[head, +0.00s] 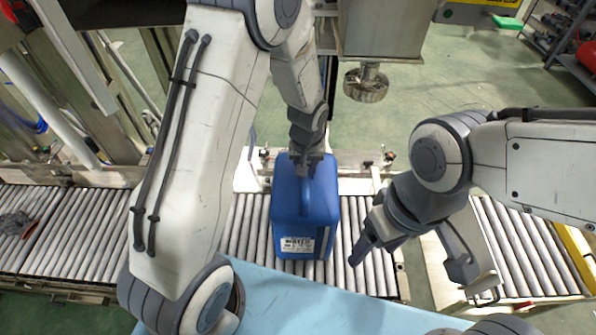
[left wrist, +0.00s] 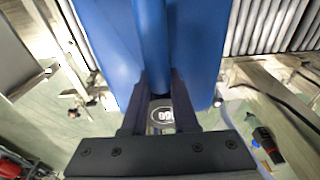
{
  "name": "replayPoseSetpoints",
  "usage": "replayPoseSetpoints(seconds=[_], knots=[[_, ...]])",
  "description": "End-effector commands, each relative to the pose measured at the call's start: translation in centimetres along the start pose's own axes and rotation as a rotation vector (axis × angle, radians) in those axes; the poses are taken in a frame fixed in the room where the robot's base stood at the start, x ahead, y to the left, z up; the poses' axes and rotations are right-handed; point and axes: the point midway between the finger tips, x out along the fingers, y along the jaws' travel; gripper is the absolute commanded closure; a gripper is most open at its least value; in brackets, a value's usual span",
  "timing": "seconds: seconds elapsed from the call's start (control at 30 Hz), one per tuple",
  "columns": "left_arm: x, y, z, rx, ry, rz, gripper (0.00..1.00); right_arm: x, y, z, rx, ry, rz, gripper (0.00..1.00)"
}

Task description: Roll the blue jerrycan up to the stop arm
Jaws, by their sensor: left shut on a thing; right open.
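The blue jerrycan (head: 288,222) stands upright on the roller conveyor, with a white label reading WATER on its near side. My left gripper (head: 307,168) reaches down from above and is shut on the jerrycan's top handle. In the left wrist view the two dark fingers (left wrist: 158,92) sit on either side of the blue handle (left wrist: 151,45). My right gripper (head: 370,244) is open and empty, to the right of the jerrycan and apart from it. I cannot tell the stop arm for certain; my right arm covers part of the conveyor there.
The roller conveyor (head: 252,225) runs left to right, with a gap in the rollers right of my right gripper. A metal nozzle (head: 366,85) hangs behind the jerrycan. A light blue surface (head: 300,300) lies in front. Rollers left of the jerrycan are partly hidden by my arm.

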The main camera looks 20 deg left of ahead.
Motion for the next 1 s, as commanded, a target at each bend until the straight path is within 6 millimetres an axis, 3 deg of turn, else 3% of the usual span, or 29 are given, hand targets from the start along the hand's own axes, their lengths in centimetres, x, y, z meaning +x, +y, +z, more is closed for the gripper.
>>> replayPoseSetpoints(seconds=[0.2, 0.77, 1.0], knots=[[0.3, 1.1, 0.3, 0.005, -0.008, -0.004, 1.0, 0.2, 0.0, 0.0, 0.0, 0.0, 0.0, 0.3], [0.3, 1.3, 0.4, 0.005, -0.01, -0.005, 1.0, 0.2, 0.0, 0.0, 0.0, 0.0, 0.0, 0.3], [0.4, 2.9, 0.4, 0.006, -0.01, -0.005, 1.0, 0.4, 0.0, 0.0, 0.0, 0.0, 0.0, 0.3]])
